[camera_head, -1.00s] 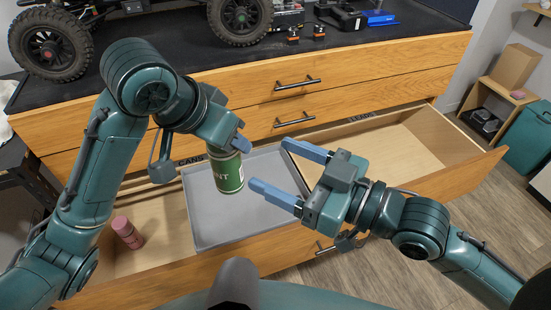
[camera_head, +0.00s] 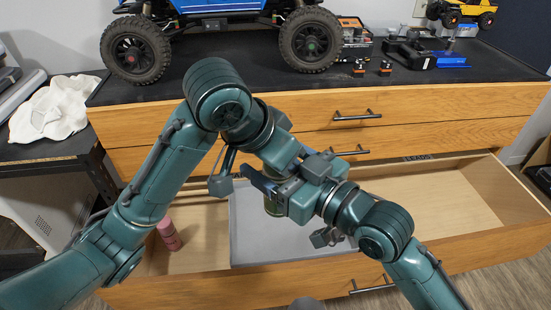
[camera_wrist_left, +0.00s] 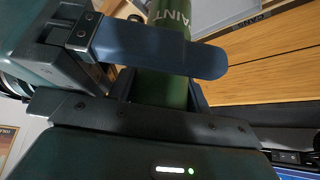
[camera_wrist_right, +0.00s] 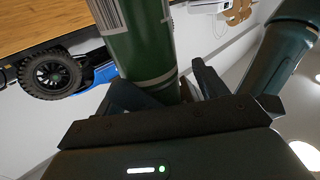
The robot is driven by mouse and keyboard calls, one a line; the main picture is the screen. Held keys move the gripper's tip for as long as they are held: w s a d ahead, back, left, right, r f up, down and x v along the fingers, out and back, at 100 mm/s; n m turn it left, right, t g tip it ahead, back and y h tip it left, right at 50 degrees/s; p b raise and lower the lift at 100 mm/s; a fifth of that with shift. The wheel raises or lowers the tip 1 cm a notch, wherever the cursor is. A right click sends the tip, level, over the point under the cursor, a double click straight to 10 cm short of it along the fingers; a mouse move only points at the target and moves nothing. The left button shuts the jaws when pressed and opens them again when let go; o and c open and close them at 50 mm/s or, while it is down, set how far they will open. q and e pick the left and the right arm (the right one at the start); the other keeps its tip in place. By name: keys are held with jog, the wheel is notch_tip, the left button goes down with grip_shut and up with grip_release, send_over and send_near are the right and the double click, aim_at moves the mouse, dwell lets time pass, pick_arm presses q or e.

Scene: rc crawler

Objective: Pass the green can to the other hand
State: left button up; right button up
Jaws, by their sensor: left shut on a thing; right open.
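The green can (camera_head: 272,208) is mostly hidden behind my arms in the head view, above the open drawer. My left gripper (camera_wrist_left: 178,60) is shut on the green can (camera_wrist_left: 168,88), with a blue finger across it in the left wrist view. My right gripper (camera_wrist_right: 168,95) is open around the lower part of the green can (camera_wrist_right: 137,42) in the right wrist view. One finger is on each side of it; whether they touch it I cannot tell. In the head view my right gripper (camera_head: 265,183) lies close against the left hand.
The open drawer (camera_head: 225,283) spans below my arms, with a grey tray (camera_head: 245,245) in its middle. A pink can (camera_head: 168,233) stands in its left compartment; the right compartment (camera_head: 440,205) looks empty. A blue crawler (camera_head: 220,25) stands on the dark worktop (camera_head: 420,92).

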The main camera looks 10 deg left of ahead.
jog(key=shift+c, duration=0.5)
jog(key=shift+s+a, duration=0.1)
jog(key=shift+s, duration=0.05)
jog(key=c, duration=1.1)
pick_arm(q)
jog(key=o, duration=1.2)
jog(key=shift+w, duration=0.15)
jog(key=shift+r, duration=0.1)
